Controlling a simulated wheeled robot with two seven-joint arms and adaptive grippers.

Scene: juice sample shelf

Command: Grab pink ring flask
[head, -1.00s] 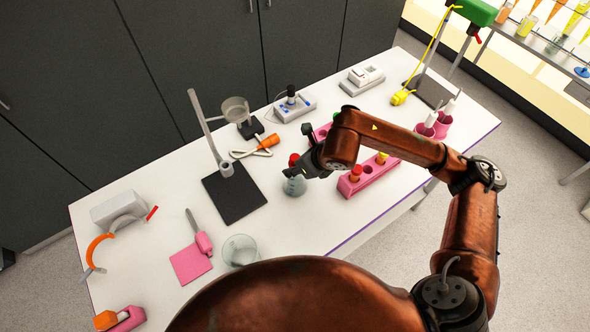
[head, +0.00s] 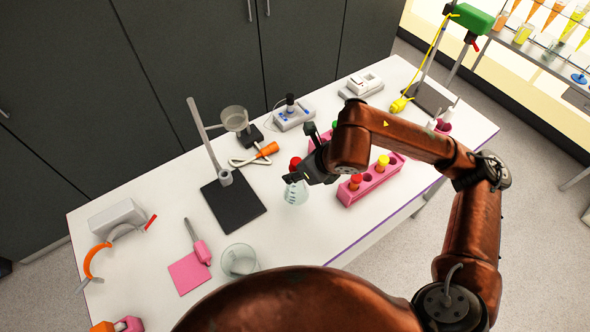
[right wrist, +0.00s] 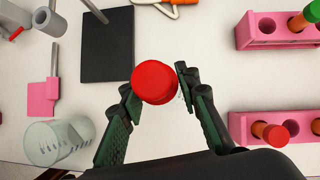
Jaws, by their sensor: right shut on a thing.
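A small clear conical flask (head: 296,195) with a red stopper (head: 295,163) is at the middle of the white bench, to the left of a pink rack. My right gripper (head: 302,178) is around its upper part. In the right wrist view the round red stopper (right wrist: 155,82) lies between the two dark fingertips of my right gripper (right wrist: 153,90), which are shut on the flask. The glass below is mostly hidden by the stopper and fingers, and I see no pink ring on it. I cannot tell whether its base touches the bench. My left gripper is not in view.
The pink rack (head: 352,195) with red- and yellow-capped tubes stands close to the right. A black-based stand (head: 236,208) is to the left. A glass beaker (head: 238,260) and pink square (head: 189,273) are nearer the front-left. The bench between flask and beaker is clear.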

